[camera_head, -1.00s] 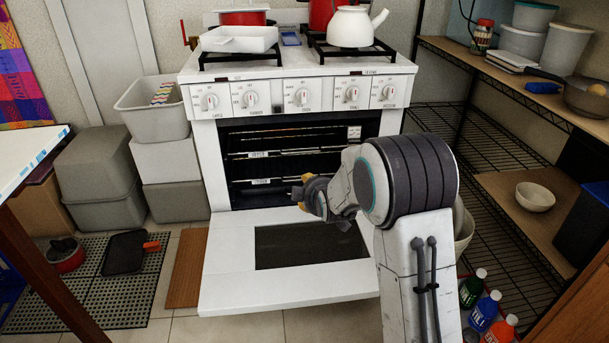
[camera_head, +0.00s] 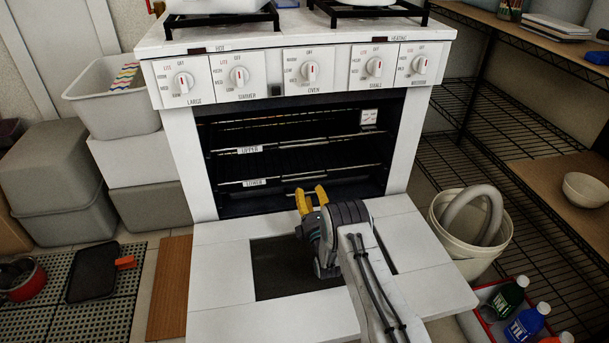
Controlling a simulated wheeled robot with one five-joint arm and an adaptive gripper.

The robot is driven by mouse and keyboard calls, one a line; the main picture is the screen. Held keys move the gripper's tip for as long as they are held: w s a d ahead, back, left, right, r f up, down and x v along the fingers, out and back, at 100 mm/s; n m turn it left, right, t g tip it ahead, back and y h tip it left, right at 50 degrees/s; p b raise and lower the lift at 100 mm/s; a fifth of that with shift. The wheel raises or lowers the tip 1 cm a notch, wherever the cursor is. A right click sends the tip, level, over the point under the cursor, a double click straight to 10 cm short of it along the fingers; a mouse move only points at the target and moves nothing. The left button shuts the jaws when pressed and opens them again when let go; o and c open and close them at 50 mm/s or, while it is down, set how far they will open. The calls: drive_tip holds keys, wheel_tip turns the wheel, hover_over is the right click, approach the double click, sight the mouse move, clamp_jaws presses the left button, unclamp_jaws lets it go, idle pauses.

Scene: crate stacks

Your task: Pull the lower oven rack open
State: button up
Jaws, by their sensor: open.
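The oven (camera_head: 175,150) stands ahead with its door (camera_head: 215,275) folded down flat toward me. Inside are two dark racks with small labels. The upper rack (camera_head: 300,145) carries a label reading "UPPER". The lower rack (camera_head: 290,180) carries a label reading "LOWER" and sits inside the oven below it. My gripper (camera_head: 312,196) has yellow fingers, spread apart and empty. It is over the open door, in front of the oven mouth, and shows just below the lower rack's front edge in the picture. I cannot tell whether it touches the rack.
A white bucket (camera_head: 445,215) with a grey hose stands right of the door. Bottles (camera_head: 510,293) stand in a red-edged tray at the lower right. Wire shelving (camera_head: 520,125) is on the right, grey bins (camera_head: 50,185) on the left. A dark pan (camera_head: 92,272) lies on the floor mat.

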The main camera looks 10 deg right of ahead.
sight(305, 178)
drive_tip(key=shift+w+r+b, duration=0.2)
drive_tip(key=shift+w+b, duration=0.35)
drive_tip(key=shift+w, duration=0.65)
drive_tip(key=shift+w+r+b, duration=0.2)
drive_tip(key=shift+w+b, duration=0.35)
drive_tip(key=shift+w, duration=0.6)
drive_tip(key=shift+w+r+b, duration=0.2)
drive_tip(key=shift+w+b, duration=0.35)
drive_tip(key=shift+w, duration=0.65)
clamp_jaws()
